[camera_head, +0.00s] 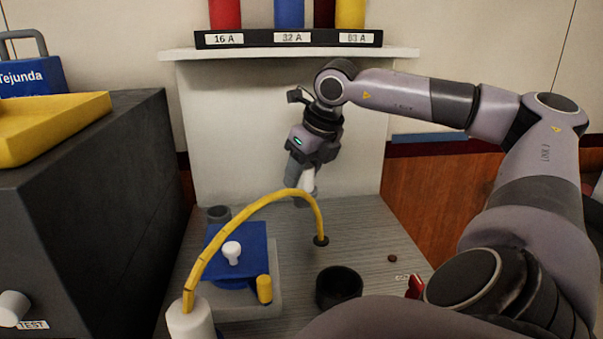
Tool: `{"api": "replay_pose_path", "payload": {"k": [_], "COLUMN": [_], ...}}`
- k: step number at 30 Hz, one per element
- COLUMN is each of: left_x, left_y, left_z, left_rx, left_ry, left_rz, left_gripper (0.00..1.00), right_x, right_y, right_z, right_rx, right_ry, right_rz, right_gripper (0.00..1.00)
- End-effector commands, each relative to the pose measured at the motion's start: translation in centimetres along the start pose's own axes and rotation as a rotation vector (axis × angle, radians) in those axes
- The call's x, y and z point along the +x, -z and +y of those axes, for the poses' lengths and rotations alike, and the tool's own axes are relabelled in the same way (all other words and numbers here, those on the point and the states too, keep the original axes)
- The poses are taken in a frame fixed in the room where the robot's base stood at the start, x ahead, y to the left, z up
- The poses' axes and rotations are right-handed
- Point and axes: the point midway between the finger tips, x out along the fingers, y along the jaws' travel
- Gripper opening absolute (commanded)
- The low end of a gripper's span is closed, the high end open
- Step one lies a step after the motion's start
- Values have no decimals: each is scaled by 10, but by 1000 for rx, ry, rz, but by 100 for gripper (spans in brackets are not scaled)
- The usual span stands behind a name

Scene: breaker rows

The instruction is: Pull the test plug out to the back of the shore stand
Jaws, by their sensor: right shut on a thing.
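My right gripper (303,190) reaches down over the back part of the grey ribbed stand top (360,215). It is shut on a small white piece (309,180), which is mostly hidden by the fingers and the cable; I cannot tell for sure that this is the test plug. A yellow cable (245,206) arches just in front of the gripper. It runs from a white cylinder (190,320) at the front left to a dark hole in the stand top. A blue block (250,235) with a white knob (232,252) stands left of the gripper. My left gripper is out of view.
A dark cabinet (130,190) with a TEST label (32,325) and a yellow tray (60,122) fills the left. A black cup (338,286) and yellow peg (264,289) stand in front. A shelf (290,52) with coloured cylinders hangs above. The right of the stand top is mostly clear.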

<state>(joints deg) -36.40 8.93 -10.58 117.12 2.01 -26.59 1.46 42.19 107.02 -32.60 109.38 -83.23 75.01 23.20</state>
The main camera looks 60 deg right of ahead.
Motion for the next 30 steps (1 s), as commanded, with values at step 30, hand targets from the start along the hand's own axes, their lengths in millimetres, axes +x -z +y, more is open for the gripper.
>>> {"api": "replay_pose_path", "payload": {"k": [30], "left_x": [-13], "left_y": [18], "left_z": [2], "left_rx": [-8], "left_ry": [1], "left_rz": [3], "left_gripper": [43], "right_x": [-18], "right_y": [-5], "right_z": [20], "right_rx": [-22], "right_ry": [-10], "right_rz": [1], "right_gripper": [12]}}
